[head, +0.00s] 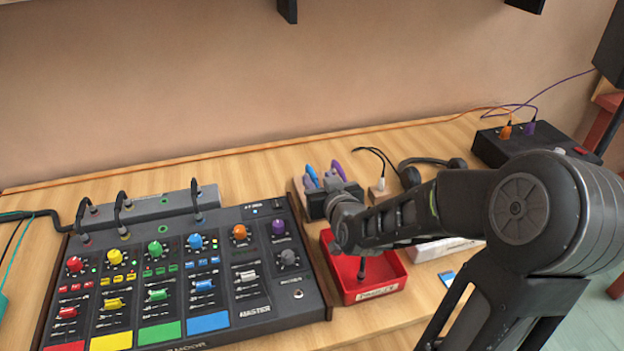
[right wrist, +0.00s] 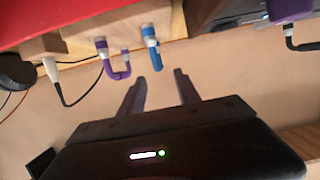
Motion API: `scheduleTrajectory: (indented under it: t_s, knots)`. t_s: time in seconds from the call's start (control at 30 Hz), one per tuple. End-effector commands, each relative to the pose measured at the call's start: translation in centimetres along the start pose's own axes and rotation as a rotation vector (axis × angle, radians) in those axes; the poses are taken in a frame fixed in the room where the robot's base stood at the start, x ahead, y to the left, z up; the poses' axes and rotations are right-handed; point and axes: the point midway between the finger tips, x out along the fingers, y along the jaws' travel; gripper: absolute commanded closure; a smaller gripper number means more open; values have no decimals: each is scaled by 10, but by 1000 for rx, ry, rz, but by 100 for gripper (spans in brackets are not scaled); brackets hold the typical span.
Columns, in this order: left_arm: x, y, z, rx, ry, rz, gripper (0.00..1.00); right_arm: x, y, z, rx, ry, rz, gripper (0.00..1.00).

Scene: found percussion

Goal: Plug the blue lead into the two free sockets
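The blue lead (head: 312,176) stands in a wooden holder behind the red tray, left of a purple lead (head: 338,170). In the right wrist view the blue lead (right wrist: 153,50) hangs just beyond my fingertips, a little left of the gap's middle. My right gripper (right wrist: 160,78) is open and empty, and does not touch the lead. In the head view my right arm partly hides the holder. Two green-marked spots, which look like the free sockets, are on the grey strip (head: 164,201) and the mixer's back edge (head: 164,229). My left gripper is out of view.
Black leads (head: 119,210) link the strip to the mixer (head: 190,275) on either side of the green spots. A red tray (head: 388,285) lies under my right arm. Headphones (head: 435,164) and a black box (head: 535,143) stand farther right.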

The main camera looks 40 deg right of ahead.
Motion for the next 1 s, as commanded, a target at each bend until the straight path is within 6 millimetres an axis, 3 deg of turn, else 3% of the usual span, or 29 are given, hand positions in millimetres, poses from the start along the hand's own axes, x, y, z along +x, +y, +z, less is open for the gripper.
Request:
scheduleTrajectory:
  t_s: [0.13, 0.47, 0.83, 1.0]
  knots:
    - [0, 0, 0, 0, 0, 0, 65, 12, 0, 1, 0, -2, -1, 61]
    - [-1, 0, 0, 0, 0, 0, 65, 14, 0, 1, 0, -1, 0, 61]
    - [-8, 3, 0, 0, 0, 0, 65, 58, 0, 3, 1, -2, -1, 61]
    - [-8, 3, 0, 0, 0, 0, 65, 64, 0, 3, 1, 0, -1, 61]
